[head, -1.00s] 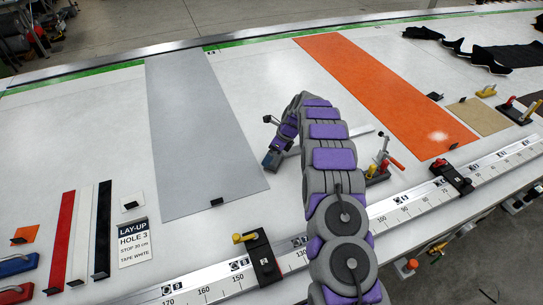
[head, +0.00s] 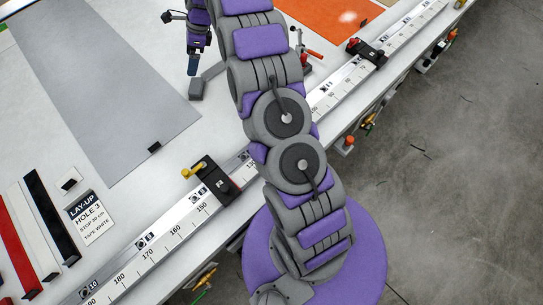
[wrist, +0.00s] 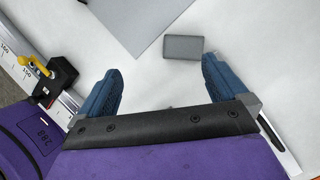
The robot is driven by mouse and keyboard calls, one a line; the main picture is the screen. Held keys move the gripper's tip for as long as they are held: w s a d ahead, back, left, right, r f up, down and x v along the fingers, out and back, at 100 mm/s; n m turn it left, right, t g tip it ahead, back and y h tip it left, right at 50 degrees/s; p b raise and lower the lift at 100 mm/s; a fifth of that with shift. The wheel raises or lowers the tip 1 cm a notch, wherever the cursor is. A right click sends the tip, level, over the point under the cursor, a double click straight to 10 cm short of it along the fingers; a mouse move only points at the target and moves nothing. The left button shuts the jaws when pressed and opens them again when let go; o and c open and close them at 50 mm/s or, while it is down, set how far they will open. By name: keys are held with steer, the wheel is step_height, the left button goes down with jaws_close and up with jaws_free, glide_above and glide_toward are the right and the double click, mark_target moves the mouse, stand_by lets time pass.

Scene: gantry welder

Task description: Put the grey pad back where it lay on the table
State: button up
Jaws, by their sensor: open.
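The grey pad (wrist: 183,47), a small dark grey rectangle, lies on the white table in the wrist view, close to an edge of the large light-grey sheet (wrist: 128,18). It also shows in the head view (head: 197,89), just below my gripper (head: 192,68) and near the right edge of the sheet (head: 110,90). In the wrist view my gripper (wrist: 163,78) is open, its two blue fingers wide apart with nothing between them. The pad is beyond the fingertips, nearer the right finger, with no finger seen touching it. The exact height of the fingers is unclear.
A ruler rail (head: 185,207) with a black, yellow-handled stop (head: 213,178) runs along the table's front edge. A lay-up sign (head: 87,215) and red, white and black bars lie at left. A red-handled clamp (head: 302,50) stands right of my arm.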

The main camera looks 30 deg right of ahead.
steer(key=s+a+r+n+g+h, duration=0.1)
steer(key=s+a+r+n, duration=0.1)
steer(key=s+r+n, duration=0.45)
steer(key=s+a+r+n, duration=0.1)
steer(key=s+r+n, duration=0.15)
steer(key=s, duration=0.75)
steer(key=s+a+r+n+g+h, duration=0.1)
steer(key=s+a+r+n, duration=0.15)
steer(key=s+r, duration=0.4)
steer(key=s+d+f+n+h, duration=0.1)
steer(key=s+n, duration=0.4)
steer(key=s, duration=0.9)
steer(key=s+d+f+n+h, duration=0.1)
steer(key=s+n, duration=0.5)
steer(key=s, duration=0.8)
steer(key=shift+s+d+f+g+h, duration=0.25)
steer(key=shift+d+f+g+h, duration=0.1)
steer(key=shift+d, duration=0.4)
